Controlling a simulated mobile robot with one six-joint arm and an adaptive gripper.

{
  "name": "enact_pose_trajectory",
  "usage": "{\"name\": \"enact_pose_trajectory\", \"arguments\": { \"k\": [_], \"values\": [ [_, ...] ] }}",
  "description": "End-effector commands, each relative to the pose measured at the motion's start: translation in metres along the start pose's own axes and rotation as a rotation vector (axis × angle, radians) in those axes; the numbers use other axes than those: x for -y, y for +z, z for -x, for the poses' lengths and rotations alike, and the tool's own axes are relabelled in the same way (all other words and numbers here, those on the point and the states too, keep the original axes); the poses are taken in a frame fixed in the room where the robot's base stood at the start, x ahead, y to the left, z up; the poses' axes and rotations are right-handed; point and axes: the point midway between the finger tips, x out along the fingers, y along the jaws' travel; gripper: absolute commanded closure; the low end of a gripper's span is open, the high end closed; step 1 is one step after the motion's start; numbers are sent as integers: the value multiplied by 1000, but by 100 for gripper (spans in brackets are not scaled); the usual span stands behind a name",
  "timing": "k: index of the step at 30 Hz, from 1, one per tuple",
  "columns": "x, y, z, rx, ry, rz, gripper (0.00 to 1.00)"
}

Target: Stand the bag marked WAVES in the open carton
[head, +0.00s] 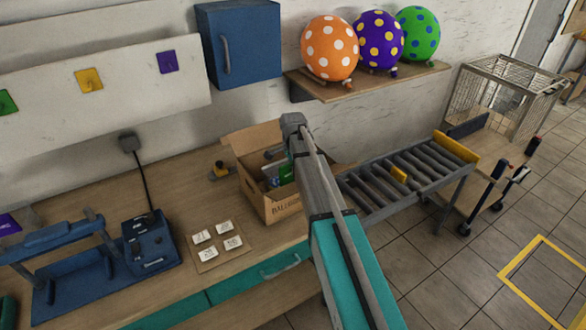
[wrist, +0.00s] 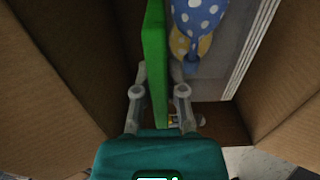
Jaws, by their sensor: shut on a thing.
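The open carton (head: 254,193) stands on the bench with its flaps spread, and its cardboard walls (wrist: 62,95) fill both sides of the wrist view. My gripper (wrist: 159,92) is down inside the carton, shut on a thin green bag (wrist: 157,60), which also shows in the head view (head: 287,173). The green bag is upright, seen edge-on; I cannot read its marking. Right beside it in the carton is a pale bag with balloon pictures (wrist: 208,72). In the head view my arm hides my fingers and part of the carton.
A roller conveyor (head: 405,178) adjoins the carton on the right. A board with several white cards (head: 218,244) and a blue machine (head: 150,246) lie to the left. Balloons (head: 330,48) sit on a shelf (head: 335,88) above, beside a blue cabinet (head: 240,45).

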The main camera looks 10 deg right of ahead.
Motion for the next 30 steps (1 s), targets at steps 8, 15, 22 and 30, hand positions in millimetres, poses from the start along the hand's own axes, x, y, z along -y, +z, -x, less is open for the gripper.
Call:
{"name": "enact_pose_trajectory", "arguments": {
  "k": [8,15,22,30],
  "values": [
    [0,0,0,0,0,0,57],
    [0,0,0,0,0,0,50],
    [0,0,1,0,0,1,50],
    [0,1,12,0,0,1,50]
  ]
}}
